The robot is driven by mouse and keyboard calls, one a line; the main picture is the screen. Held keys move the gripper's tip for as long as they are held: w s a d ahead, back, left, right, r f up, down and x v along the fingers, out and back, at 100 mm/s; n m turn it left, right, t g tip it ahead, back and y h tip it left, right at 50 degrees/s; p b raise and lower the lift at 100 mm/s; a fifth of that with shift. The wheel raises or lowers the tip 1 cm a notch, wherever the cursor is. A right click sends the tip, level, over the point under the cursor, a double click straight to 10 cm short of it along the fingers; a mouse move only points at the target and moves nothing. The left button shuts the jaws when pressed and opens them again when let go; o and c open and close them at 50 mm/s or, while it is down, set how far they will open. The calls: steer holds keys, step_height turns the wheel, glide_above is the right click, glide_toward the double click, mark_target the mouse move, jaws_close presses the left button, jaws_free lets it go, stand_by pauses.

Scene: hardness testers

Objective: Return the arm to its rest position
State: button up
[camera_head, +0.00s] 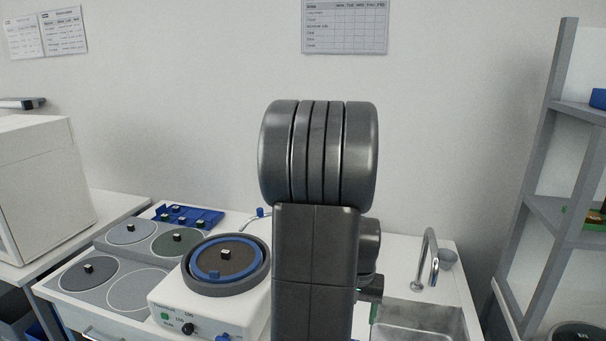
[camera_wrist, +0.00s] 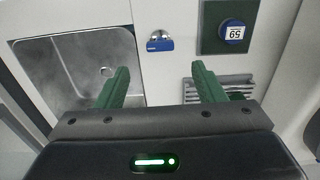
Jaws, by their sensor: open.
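My arm stands upright in the middle of the head view and hides part of the bench behind it. My gripper (camera_wrist: 156,88) shows in the wrist view with its two green fingers spread apart and nothing between them. It points down over the bench front, beside the sink. In the head view only a small green part of the gripper shows at the arm's right side, above the sink edge.
A polishing machine (camera_head: 192,300) with a round platter stands left of my arm. Grey discs with small dark samples and a blue tray (camera_head: 205,214) lie farther left. The sink (camera_head: 420,318) with a faucet (camera_head: 431,250) is at right. A shelf rack (camera_head: 545,180) stands far right.

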step_height(320, 180, down, 9)
steer(key=shift+f, duration=0.15)
stand_by(0.5)
